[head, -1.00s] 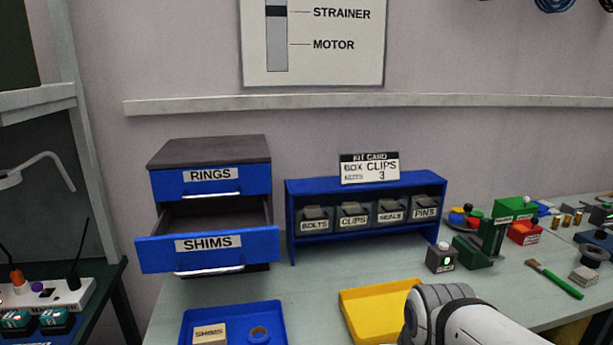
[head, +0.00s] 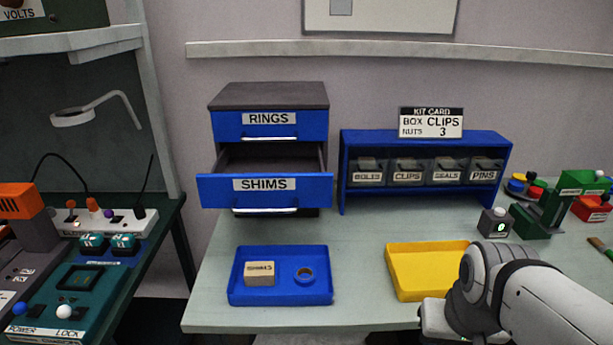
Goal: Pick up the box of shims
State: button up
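The box of shims (head: 260,280) is a small tan box with a label on its upper part. It sits in the left part of the blue tray (head: 285,298), at the front left of the bench. A blue ring (head: 304,275) lies beside it in the tray, apart from it. My arm shows at the lower right, in front of the yellow tray. My gripper's fingertips are not visible. The drawer labelled SHIMS (head: 265,188) stands pulled open in the cabinet behind the tray.
The yellow tray (head: 410,284) looks empty where it shows. A blue rack (head: 425,140) with labelled bins stands behind it. The open drawer juts out above the bench behind the blue tray. A side bench (head: 120,260) with devices is at the left, across a gap.

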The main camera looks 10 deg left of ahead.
aim_at(255, 273)
jog(key=z, duration=1.05)
jog(key=k, duration=1.4)
jog(key=u, duration=1.4)
jog(key=i, duration=1.05)
